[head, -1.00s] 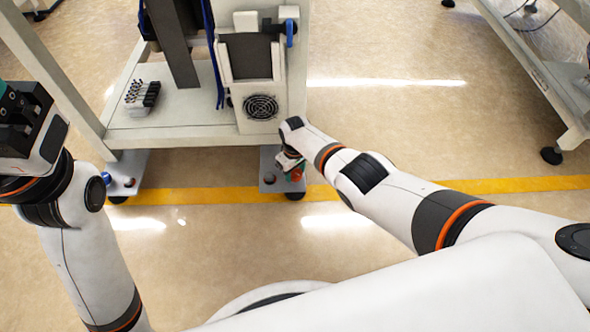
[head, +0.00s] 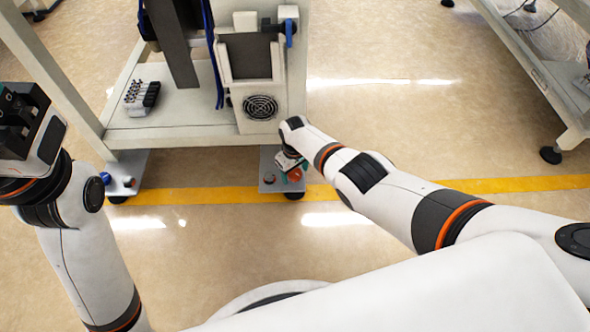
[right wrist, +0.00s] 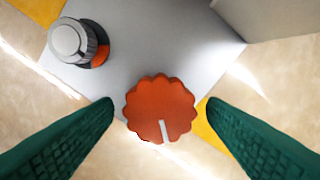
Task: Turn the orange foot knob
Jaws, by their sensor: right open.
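The orange foot knob (right wrist: 160,107) has a scalloped rim and a white mark pointing to the bottom of the right wrist view. It sits on a grey foot plate (right wrist: 150,45). In the head view the orange knob (head: 295,174) shows at the foot of the machine frame. My right gripper (right wrist: 162,110) is open, with its green fingers on both sides of the knob; I cannot tell whether they touch it. In the head view the right gripper (head: 290,163) is small and partly hidden by its wrist. My left gripper (head: 18,110) is at the left edge, its fingertips not clearly seen.
A silver cylinder (right wrist: 72,40) with an orange base stands on the same plate. The machine frame (head: 180,132) rises behind the foot. Another foot plate (head: 128,175) with a blue knob (head: 105,178) is at the left.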

